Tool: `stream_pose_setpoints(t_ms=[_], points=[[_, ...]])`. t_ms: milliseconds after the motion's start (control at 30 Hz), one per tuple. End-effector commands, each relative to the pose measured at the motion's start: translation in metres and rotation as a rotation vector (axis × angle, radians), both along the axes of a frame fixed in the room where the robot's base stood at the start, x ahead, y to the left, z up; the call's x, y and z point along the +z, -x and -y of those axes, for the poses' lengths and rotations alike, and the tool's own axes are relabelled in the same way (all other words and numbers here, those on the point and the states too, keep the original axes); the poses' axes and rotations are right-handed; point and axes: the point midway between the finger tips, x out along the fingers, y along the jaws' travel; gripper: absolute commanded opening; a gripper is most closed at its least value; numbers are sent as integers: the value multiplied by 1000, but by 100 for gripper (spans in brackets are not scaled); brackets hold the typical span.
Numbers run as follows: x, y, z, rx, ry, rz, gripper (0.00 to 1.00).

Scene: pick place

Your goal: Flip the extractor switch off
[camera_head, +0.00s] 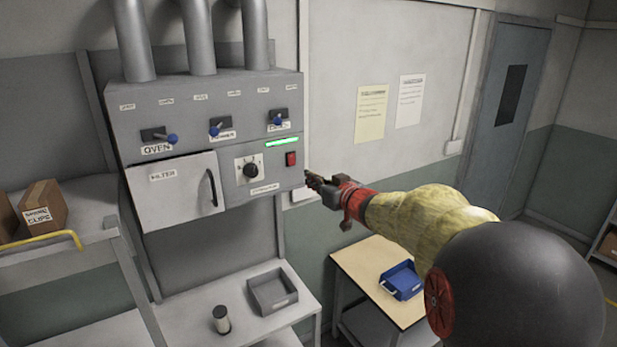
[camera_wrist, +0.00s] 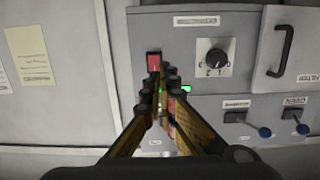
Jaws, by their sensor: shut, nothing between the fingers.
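A red rocker switch (camera_head: 291,159) sits on the right part of the grey wall panel (camera_head: 210,118), beside a round black dial (camera_head: 250,170). The switch also shows in the wrist view (camera_wrist: 154,62), just beyond my fingertips. A label plate (camera_head: 264,188) is under the dial, its text too small to read surely. A green light strip (camera_head: 282,142) glows above the switch. My gripper (camera_head: 312,180) is shut and empty, to the right of and slightly below the switch in the head view. In the wrist view its fingertips (camera_wrist: 154,86) overlap the switch's edge; contact cannot be told.
Blue-knobbed levers (camera_head: 218,129) line the panel above a filter door (camera_head: 175,190) with a black handle. A bench below holds a grey tray (camera_head: 272,292) and a small canister (camera_head: 221,320). A blue bin (camera_head: 401,281) stands on a side table.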

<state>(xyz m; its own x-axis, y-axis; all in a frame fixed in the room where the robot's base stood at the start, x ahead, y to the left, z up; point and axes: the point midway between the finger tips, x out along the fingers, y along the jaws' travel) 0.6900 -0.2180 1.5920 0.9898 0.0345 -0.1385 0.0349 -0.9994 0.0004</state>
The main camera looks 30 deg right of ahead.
Motion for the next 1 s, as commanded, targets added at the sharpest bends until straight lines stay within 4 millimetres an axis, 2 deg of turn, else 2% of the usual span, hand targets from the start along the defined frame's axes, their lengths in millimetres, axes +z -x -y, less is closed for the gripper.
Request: stream_pose_setpoints(t_ms=[300,500,700,1000], points=[[-9,-63,-3,2,-1,-2,0],[-13,-96,-4,1,-1,-2,0],[-15,-113,-4,-1,-1,-1,0],[-17,-118,-4,-1,-1,-1,0]])
